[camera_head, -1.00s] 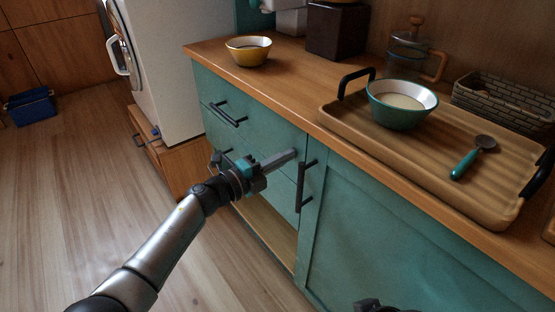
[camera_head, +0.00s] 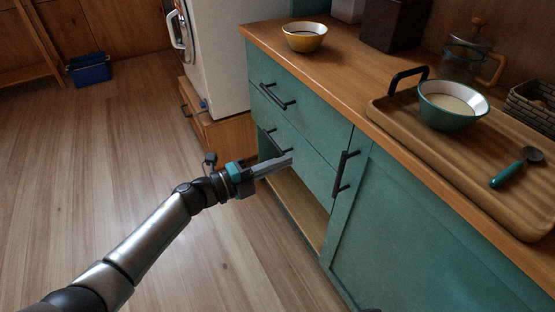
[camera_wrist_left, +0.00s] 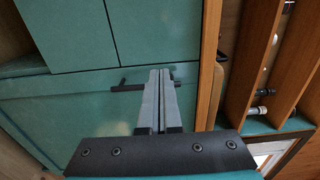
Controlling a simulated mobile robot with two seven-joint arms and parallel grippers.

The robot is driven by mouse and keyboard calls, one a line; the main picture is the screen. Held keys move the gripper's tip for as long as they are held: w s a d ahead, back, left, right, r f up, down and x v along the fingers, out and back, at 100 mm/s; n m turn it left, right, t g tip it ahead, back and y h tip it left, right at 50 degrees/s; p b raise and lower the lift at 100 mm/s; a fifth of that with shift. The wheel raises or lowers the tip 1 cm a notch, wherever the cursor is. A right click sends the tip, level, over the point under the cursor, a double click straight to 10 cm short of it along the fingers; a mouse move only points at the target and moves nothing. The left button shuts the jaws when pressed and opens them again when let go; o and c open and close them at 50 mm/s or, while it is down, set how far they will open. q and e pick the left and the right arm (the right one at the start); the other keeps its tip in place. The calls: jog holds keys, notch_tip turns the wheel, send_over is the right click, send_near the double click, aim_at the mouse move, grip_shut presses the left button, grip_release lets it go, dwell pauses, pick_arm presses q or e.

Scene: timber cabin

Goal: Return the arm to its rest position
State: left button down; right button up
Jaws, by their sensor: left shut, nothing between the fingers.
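My left arm comes in from the lower left in the head view. Its gripper (camera_head: 274,164) is shut and empty, in front of the teal cabinet (camera_head: 400,230) near its drawer fronts. In the left wrist view the two grey fingers (camera_wrist_left: 159,100) lie together with nothing between them. A dark bar handle (camera_wrist_left: 130,87) on a teal front shows behind the fingers there. I cannot tell whether the fingers touch the cabinet. My right gripper is not in view.
On the wooden counter stand a yellow bowl (camera_head: 304,37) and a wooden tray (camera_head: 390,108) with a teal bowl (camera_head: 450,108) and a spoon (camera_head: 516,167). A blue bin (camera_head: 90,70) sits on the far floor. The floor (camera_head: 100,150) left of the cabinet is clear.

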pick_arm(q)
jog(key=shift+s+a, duration=0.2)
jog(key=shift+a, duration=0.1)
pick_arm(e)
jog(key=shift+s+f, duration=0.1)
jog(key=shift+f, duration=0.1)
